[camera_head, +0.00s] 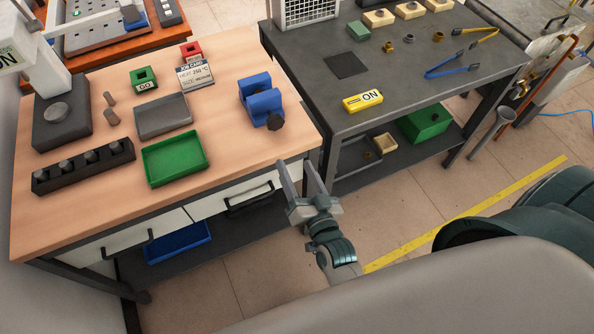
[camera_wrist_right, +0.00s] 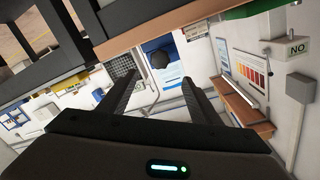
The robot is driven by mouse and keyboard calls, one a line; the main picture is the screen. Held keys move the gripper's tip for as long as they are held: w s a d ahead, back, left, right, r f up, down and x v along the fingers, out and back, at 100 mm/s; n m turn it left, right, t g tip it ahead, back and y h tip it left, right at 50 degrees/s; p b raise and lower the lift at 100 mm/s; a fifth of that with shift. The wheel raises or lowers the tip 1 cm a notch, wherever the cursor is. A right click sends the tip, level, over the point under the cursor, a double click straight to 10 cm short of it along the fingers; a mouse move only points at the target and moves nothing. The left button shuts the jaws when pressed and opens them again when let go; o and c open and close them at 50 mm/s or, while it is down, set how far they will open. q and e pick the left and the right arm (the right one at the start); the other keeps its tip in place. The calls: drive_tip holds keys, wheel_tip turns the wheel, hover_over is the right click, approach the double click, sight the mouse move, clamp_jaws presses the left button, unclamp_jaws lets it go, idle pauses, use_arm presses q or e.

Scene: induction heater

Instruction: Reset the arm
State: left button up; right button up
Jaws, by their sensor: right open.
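My right gripper (camera_head: 303,180) is open and empty. In the head view it is in front of the wooden workbench's right front corner, beside the bench's drawers. In the right wrist view its two fingers (camera_wrist_right: 160,85) stand apart with nothing between them. The wooden workbench (camera_head: 235,75) carries a green tray (camera_head: 175,158), a blue vise (camera_head: 261,98) and a job card (camera_head: 195,76). My left gripper is not in view.
A dark metal table (camera_head: 420,60) stands to the right, holding a yellow ON block (camera_head: 363,100) and blue-handled tongs (camera_head: 455,66). A narrow gap separates it from the bench. Open floor (camera_head: 410,205) with a yellow line lies right of my gripper.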

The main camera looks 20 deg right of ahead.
idle(0.5)
drive_tip(key=s+a+f+n+g+y+b, duration=0.1)
drive_tip(key=s+f+n+g, duration=0.2)
drive_tip(key=f, duration=1)
drive_tip(key=s+a+f+g+b, duration=0.15)
drive_tip(key=s+f, duration=0.45)
drive_tip(key=f, duration=0.6)
drive_tip(key=s+a+f+n+g+y+b, duration=0.15)
drive_tip(key=s+f+g, duration=0.25)
drive_tip(key=f, duration=0.9)
drive_tip(key=s+d+f+n+g+h+b, duration=0.1)
drive_tip(key=s+d+f+g, duration=0.3)
drive_tip(key=s+f, duration=0.6)
drive_tip(key=s+d+f+n+g+h+b, duration=0.1)
drive_tip(key=s+d+f, duration=0.6)
drive_tip(key=s, duration=1.1)
wheel_tip(320, 180, down, 4)
drive_tip(key=n+g+b, duration=0.1)
drive_tip(key=n+g, duration=0.1)
drive_tip(key=g, duration=0.1)
drive_tip(key=shift+s+d, duration=0.15)
